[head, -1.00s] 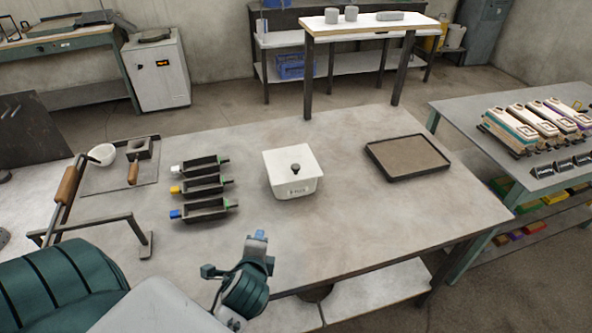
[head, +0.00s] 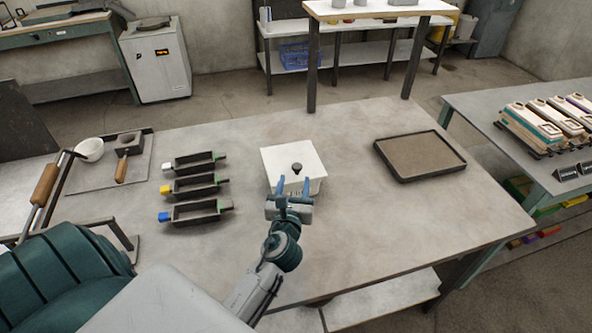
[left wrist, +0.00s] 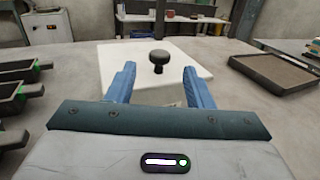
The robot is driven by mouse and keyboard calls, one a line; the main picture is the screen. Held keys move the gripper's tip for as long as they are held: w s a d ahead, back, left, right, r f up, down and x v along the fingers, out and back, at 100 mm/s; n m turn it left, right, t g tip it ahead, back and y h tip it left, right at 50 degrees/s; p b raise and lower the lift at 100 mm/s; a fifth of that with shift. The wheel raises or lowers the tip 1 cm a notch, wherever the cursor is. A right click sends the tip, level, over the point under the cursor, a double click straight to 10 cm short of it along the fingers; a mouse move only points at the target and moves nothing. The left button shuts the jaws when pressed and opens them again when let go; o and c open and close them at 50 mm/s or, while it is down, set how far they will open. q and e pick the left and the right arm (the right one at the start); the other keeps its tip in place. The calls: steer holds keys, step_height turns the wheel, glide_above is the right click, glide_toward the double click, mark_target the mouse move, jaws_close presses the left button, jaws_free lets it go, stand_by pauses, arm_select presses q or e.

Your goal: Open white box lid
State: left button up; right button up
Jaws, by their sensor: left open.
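The white box (head: 315,186) stands on the grey table with its lid (head: 281,157) on. A dark round knob (head: 297,167) sits at the middle of the lid. My left gripper (head: 293,184) is open at the front edge of the box, its blue fingers pointing toward the knob. In the left wrist view the knob (left wrist: 159,58) shows between and beyond the two fingertips (left wrist: 157,72), apart from them. The gripper hides part of the box's front. My right gripper is not in view.
Several dark moulds (head: 196,185) with coloured ends lie left of the box. A dark shallow tray (head: 420,172) lies to the right. A white bowl (head: 89,149) and a wooden-handled tool (head: 121,170) are at the far left. Bare table surrounds the box.

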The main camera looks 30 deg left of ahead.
mark_target(296, 170)
arm_select(q)
steer(key=shift+x, duration=2.35)
steer(key=shift+c, duration=0.2)
steer(key=shift+p, duration=0.3)
jaws_close()
